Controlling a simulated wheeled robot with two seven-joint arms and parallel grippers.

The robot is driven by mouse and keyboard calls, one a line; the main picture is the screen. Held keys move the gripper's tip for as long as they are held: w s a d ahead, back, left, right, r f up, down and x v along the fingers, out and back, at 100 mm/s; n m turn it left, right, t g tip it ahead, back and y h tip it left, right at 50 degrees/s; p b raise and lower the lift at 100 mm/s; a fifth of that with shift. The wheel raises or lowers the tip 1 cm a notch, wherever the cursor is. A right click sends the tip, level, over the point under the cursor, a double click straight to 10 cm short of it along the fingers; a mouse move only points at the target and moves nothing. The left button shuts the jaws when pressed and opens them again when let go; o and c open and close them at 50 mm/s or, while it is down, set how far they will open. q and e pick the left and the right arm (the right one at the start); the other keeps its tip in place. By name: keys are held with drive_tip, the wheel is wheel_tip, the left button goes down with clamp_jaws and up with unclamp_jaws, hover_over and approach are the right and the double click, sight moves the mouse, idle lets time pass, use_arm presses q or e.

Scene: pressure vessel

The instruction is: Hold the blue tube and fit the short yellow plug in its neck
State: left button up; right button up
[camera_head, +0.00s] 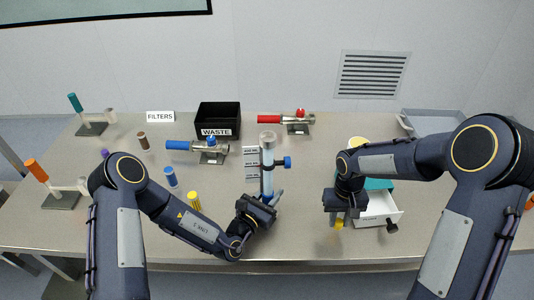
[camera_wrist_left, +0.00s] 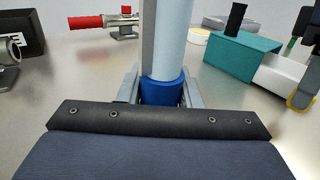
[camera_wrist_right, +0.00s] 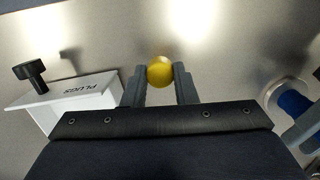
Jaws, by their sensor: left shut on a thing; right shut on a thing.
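The blue tube (camera_head: 267,160) stands upright as a clear, pale cylinder in the middle of the table, with a blue collar (camera_wrist_left: 162,92) low down. My left gripper (camera_head: 264,200) is shut on the tube around this collar; the fingers (camera_wrist_left: 162,90) show at both sides of it. My right gripper (camera_head: 339,215) is shut on the short yellow plug (camera_head: 339,223), to the right of the tube and lower in the head view. In the right wrist view the yellow plug (camera_wrist_right: 160,72) sits between the fingertips, and the tube's round end (camera_wrist_right: 288,95) shows at the right edge.
An open white drawer (camera_head: 380,212), labelled PLUGS in the right wrist view (camera_wrist_right: 85,92), is close beside my right gripper. A blue knob (camera_head: 286,162) stands beside the tube. The black waste bin (camera_head: 218,112) and two valves (camera_head: 212,150) are behind. Coloured cylinders stand at left.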

drive_tip(key=w+a+r+m, duration=0.5)
drive_tip(key=w+r, duration=0.3)
drive_tip(key=r, duration=0.1)
wheel_tip(320, 180, up, 27)
drive_tip(key=m+t+y, duration=0.1)
drive_tip(key=m, duration=1.1)
hover_over(267, 141)
drive_tip(key=f, duration=0.9)
drive_tip(key=shift+d+f, duration=0.1)
drive_tip(key=shift+d, duration=0.15)
drive_tip(key=shift+f, duration=0.1)
